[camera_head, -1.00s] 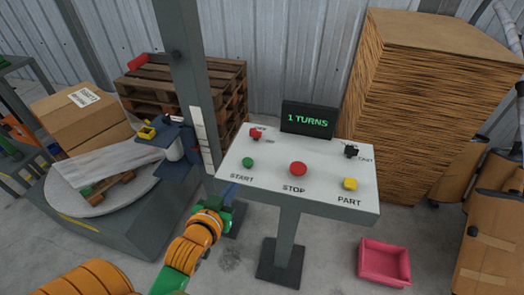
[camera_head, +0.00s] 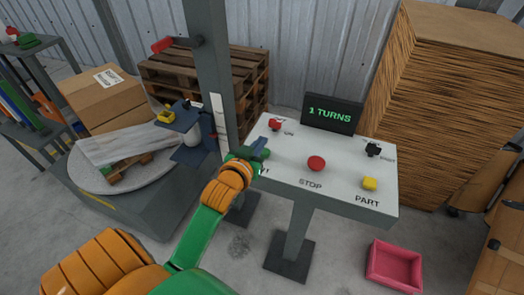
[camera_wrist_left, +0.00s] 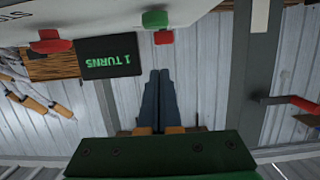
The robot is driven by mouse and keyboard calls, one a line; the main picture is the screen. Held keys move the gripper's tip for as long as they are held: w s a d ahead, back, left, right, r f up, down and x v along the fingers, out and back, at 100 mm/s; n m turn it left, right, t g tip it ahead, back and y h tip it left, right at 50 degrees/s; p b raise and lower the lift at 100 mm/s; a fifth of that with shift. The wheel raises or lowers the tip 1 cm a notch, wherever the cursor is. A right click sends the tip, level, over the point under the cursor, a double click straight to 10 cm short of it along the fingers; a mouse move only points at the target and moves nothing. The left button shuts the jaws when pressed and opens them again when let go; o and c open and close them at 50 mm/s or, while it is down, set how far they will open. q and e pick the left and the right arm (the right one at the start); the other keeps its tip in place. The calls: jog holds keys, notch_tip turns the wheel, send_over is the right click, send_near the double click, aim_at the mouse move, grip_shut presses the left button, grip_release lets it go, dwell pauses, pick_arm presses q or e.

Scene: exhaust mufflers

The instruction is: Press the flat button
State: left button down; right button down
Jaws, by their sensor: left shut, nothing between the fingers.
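A white control panel (camera_head: 335,187) stands on a grey post. It carries a green START button (camera_head: 266,154), a red STOP button (camera_head: 316,163) and a yellow PART button (camera_head: 369,184). My left gripper (camera_head: 261,144) is shut and empty, over the panel's left side at the green button, partly hiding it and the START label. In the left wrist view the shut fingers (camera_wrist_left: 158,90) point towards the green button (camera_wrist_left: 155,19), with a visible gap in the picture; I cannot tell contact. The red button (camera_wrist_left: 48,40) is to the left there. My right gripper is out of view.
A display (camera_head: 332,113) reading "1 TURNS" stands behind the panel. A red switch (camera_head: 275,125) and a black switch (camera_head: 373,150) sit on the panel's back part. A grey column (camera_head: 207,60) rises left of the panel. A pink bin (camera_head: 394,266) is on the floor.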

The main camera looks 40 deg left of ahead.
aim_at(265, 153)
pick_arm(q)
jog(key=f, duration=0.1)
jog(key=w+f, duration=0.1)
jog(key=f, duration=0.1)
jog(key=shift+w+a+f, duration=0.15)
jog(key=shift+w+f, duration=0.05)
jog(key=shift+f, duration=0.45)
jog(key=shift+f, duration=0.15)
